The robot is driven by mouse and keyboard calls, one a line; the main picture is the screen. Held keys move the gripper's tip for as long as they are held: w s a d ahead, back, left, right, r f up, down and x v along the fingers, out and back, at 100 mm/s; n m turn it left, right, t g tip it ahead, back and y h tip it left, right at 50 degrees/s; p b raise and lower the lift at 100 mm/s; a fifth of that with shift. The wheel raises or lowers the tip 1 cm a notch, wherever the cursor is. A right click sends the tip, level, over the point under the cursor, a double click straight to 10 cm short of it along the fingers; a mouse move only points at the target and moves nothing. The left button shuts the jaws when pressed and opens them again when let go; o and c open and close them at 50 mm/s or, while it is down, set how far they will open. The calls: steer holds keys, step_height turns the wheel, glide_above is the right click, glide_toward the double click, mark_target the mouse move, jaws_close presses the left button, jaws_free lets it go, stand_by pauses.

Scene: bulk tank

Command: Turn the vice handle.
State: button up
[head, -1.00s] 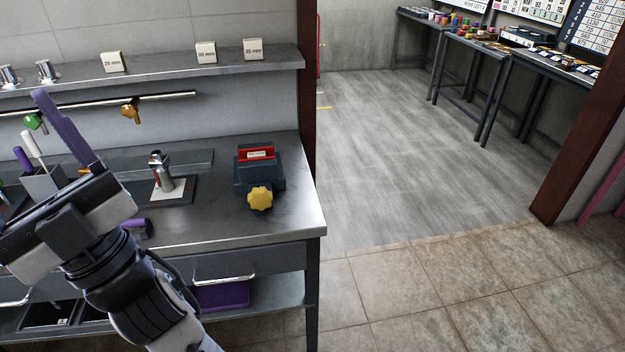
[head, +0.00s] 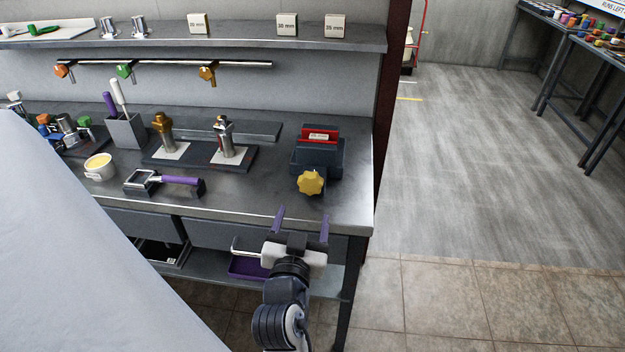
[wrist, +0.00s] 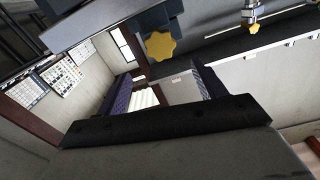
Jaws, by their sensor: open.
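The vice (head: 318,152) is a dark blue-grey block with red jaws, on the right end of the metal bench. Its handle (head: 311,183) is a yellow lobed knob on the front, facing me. In the wrist view the yellow handle (wrist: 160,46) shows above the fingers, with part of the dark vice body (wrist: 153,18) behind it. My gripper (head: 301,222) is open and empty, with two purple fingers apart. It is in front of the bench edge, below and apart from the handle. The fingers also show in the wrist view (wrist: 160,88).
Left of the vice stand metal fittings on a dark plate (head: 228,143). A purple-handled tool (head: 180,181) and a cup (head: 99,166) lie further left. A shelf (head: 250,40) runs above. Floor at right is clear.

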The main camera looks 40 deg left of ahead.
mark_target(310, 185)
steer(key=b+x, duration=0.2)
steer(key=x, duration=1)
steer(key=shift+r, duration=0.15)
steer(key=shift+w+a, duration=0.4)
steer(key=shift+w, duration=0.2)
steer(key=shift+c, duration=0.2)
steer(key=c, duration=0.9)
steer(key=shift+n, duration=0.4)
